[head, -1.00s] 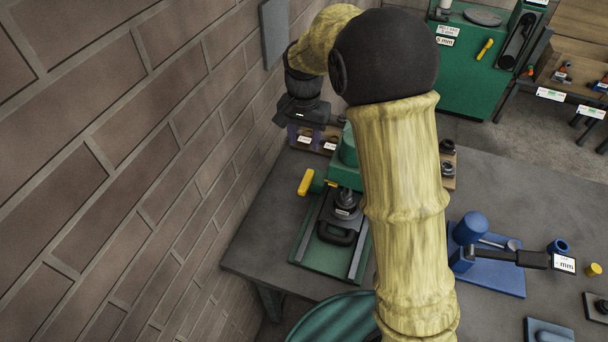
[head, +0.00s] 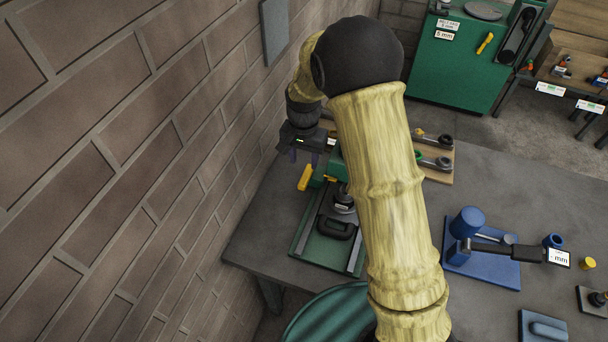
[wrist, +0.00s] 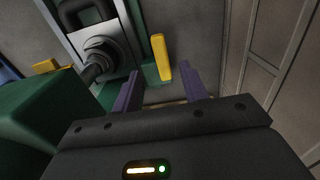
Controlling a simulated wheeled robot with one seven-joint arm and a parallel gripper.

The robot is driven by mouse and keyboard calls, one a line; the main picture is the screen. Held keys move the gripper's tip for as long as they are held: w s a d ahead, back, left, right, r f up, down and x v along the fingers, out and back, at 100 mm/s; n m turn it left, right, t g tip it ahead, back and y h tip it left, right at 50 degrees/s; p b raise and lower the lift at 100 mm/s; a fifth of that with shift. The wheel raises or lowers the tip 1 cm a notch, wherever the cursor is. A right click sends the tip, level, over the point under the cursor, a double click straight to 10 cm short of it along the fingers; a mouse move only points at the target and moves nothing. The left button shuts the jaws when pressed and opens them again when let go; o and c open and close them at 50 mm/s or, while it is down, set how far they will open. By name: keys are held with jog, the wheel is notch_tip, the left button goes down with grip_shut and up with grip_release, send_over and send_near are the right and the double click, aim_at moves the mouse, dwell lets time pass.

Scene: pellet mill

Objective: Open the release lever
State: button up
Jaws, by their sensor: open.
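The yellow lever (head: 305,177) sticks out on the left side of the green press (head: 336,170) at the back of the table. It also shows as a yellow bar (wrist: 161,57) in the wrist view, near the top middle. My gripper (head: 304,157) is open and empty, just above and behind the lever in the head view. In the wrist view its two purple fingers (wrist: 160,73) point toward the lever, which appears between and beyond their tips. I cannot see any contact. My arm hides the right part of the press in the head view.
A brick wall (head: 130,150) stands close on the left of the arm. A black clamp-like part (head: 336,228) lies on the green base plate. A second, smaller yellow part (wrist: 46,65) shows at left in the wrist view. A wooden board with wrenches (head: 438,176) lies right of my arm.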

aim_at(304, 179)
notch_tip(304, 179, down, 8)
jog(key=shift+s+r+p, duration=0.1)
jog(key=shift+p, duration=0.7)
jog(key=shift+w+f, duration=0.2)
jog(key=shift+f, duration=0.25)
jog(key=shift+s, duration=0.15)
jog(key=shift+c, duration=0.8)
grip_shut()
